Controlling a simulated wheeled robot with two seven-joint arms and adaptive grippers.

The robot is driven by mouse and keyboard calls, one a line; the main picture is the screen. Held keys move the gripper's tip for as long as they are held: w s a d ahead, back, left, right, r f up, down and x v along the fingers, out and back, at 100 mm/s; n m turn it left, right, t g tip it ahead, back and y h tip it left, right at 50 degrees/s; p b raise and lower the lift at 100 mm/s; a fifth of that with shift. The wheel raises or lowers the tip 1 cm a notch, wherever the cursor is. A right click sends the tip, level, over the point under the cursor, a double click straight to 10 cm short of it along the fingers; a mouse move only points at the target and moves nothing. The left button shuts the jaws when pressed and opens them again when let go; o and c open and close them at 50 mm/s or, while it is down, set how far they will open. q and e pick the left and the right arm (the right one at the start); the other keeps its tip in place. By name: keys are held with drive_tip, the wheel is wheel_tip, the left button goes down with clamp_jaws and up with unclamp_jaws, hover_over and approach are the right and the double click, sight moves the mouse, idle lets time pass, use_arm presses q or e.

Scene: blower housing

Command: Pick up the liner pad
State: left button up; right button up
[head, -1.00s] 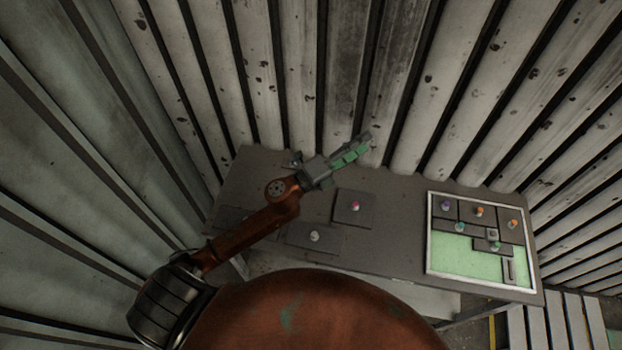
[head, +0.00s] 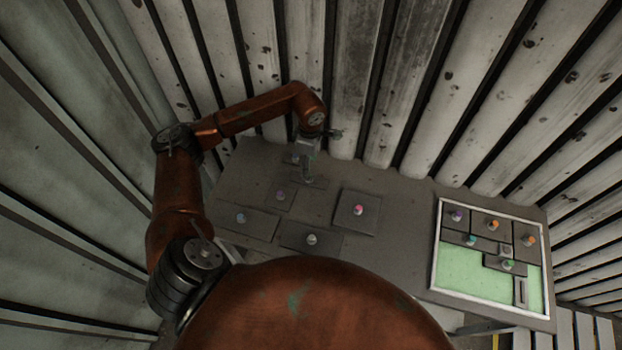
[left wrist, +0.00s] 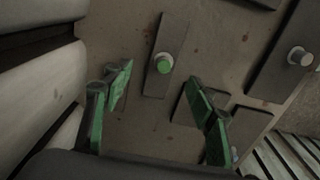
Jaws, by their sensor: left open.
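Several dark flat plates with coloured knobs lie on the grey table; I cannot tell which is the liner pad. In the head view they have a blue knob (head: 241,217), a purple knob (head: 280,195), a pale knob (head: 311,240) and a pink knob (head: 358,210). My left gripper (head: 307,178) points down over the table's back left part. In the left wrist view, the open, empty left gripper (left wrist: 161,76) has a narrow plate with a green knob (left wrist: 163,64) between and beyond its fingertips. A right gripper is not seen.
A pale-rimmed tray (head: 434,245) with a green floor stands at the table's right, holding several knobbed plates. A plate with a white knob (left wrist: 299,57) lies at the right in the wrist view. A corrugated wall (head: 350,80) rises close behind the table.

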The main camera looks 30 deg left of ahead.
use_arm(q)
drive_tip(key=f, duration=0.2)
drive_tip(key=f+p, duration=0.1)
drive_tip(key=f, duration=0.3)
drive_tip(key=shift+s+f, duration=0.25)
drive_tip(key=shift+s, duration=0.05)
drive_tip(key=shift+c, duration=0.7)
drive_tip(key=c, duration=1.1)
